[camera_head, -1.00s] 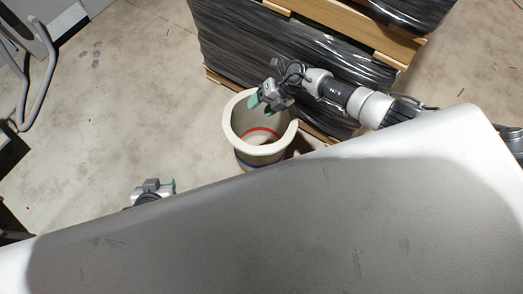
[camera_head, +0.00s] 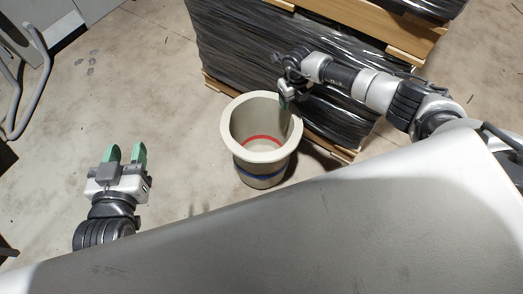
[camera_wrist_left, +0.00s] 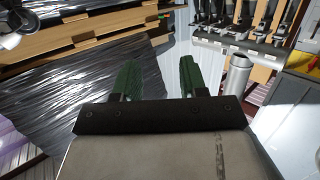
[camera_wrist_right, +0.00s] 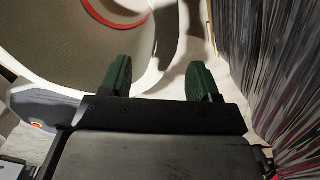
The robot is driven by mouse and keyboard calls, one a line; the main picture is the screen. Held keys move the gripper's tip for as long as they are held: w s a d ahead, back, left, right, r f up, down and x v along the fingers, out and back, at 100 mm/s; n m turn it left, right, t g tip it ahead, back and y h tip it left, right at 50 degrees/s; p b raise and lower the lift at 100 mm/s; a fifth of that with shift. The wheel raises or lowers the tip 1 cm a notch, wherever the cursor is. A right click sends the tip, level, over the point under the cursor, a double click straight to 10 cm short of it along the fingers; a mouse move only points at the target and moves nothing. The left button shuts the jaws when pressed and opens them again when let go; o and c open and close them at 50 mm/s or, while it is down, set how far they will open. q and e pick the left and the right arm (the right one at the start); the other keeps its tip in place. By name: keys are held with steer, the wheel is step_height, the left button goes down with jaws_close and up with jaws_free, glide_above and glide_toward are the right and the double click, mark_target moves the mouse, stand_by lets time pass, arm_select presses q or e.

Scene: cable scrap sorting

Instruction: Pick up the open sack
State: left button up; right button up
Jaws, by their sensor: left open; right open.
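The open sack (camera_head: 262,172) is a cream, round, upright sack with a thick rolled rim, a red band inside and a blue band outside. It stands on the floor in the middle of the head view. My right gripper (camera_head: 285,104) is open at the sack's right rim; in the right wrist view its fingers (camera_wrist_right: 158,80) point down beside the sack's rim (camera_wrist_right: 165,35), and I cannot tell whether they touch it. My left gripper (camera_head: 125,153) is open and empty, left of the sack and apart from it. Its green fingers also show in the left wrist view (camera_wrist_left: 157,78).
A pallet stack in black wrap (camera_head: 235,50) stands right behind the sack, close to my right arm. In the left wrist view a grey metal cylinder (camera_wrist_left: 236,80) stands at the right. The floor (camera_head: 130,75) left of the sack is clear.

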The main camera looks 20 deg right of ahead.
mark_target(291, 109)
steer(key=shift+f, duration=0.25)
steer(key=f+b, duration=0.1)
steer(key=f, duration=0.2)
steer(key=f+b, duration=0.1)
steer(key=shift+w+f+b, duration=0.25)
steer(key=shift+b, duration=0.05)
steer(key=shift+f, duration=0.2)
arm_select(q)
step_height(291, 109, up, 8)
steer(key=d+t+h, duration=0.1)
steer(key=t+h, duration=0.1)
steer(key=t, duration=0.5)
steer(key=shift+s+d, duration=0.2)
steer(key=shift+s, duration=0.05)
arm_select(e)
steer(key=shift+c, duration=0.4)
jaws_close()
